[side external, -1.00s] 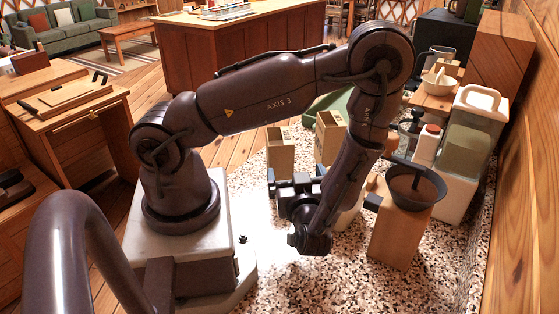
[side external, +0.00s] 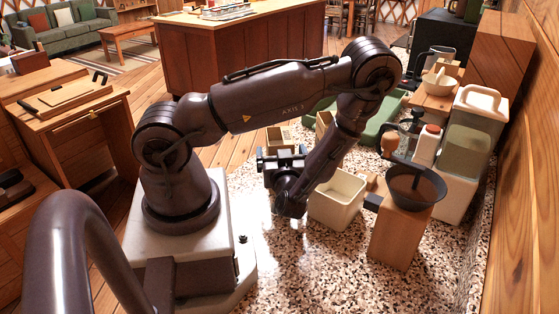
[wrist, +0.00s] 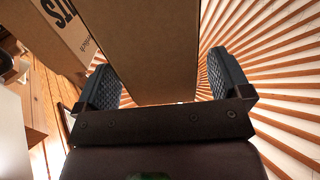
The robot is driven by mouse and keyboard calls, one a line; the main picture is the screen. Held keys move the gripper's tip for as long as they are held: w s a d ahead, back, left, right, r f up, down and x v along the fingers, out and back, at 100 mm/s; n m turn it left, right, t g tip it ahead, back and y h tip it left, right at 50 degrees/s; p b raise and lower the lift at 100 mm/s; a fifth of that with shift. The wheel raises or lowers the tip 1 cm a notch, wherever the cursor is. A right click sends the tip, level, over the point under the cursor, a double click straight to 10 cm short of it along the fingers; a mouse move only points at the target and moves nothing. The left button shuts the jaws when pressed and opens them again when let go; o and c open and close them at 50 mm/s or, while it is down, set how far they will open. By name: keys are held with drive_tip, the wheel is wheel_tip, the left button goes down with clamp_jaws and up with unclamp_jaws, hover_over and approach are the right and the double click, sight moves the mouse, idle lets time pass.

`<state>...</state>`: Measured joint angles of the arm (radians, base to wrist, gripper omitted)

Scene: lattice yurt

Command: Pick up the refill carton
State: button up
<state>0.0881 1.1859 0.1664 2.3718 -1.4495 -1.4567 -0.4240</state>
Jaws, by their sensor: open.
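Two tan cartons stand close together on the speckled counter, and I cannot tell by label which is the refill carton. One carton (side external: 281,137) is right behind my gripper (side external: 281,158) in the side view, its lower part hidden. The other carton (side external: 323,122) is just to its right, mostly hidden by my arm. In the wrist view, a plain carton face (wrist: 155,45) lies between the two open fingers of my gripper (wrist: 164,82), with small gaps visible at both sides. A second carton (wrist: 70,35) with dark printing is at the upper left.
A cream open bin (side external: 338,200) stands right of my gripper. A green tray (side external: 385,130) lies behind my arm. The counter front (side external: 310,265) is clear.

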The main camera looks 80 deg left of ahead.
drive_tip(key=shift+w+a, duration=0.15)
drive_tip(key=shift+a, duration=1.3)
drive_tip(key=c, duration=1.2)
drive_tip(key=shift+r, duration=0.1)
wheel_tip(320, 180, up, 10)
drive_tip(key=shift+f, duration=0.1)
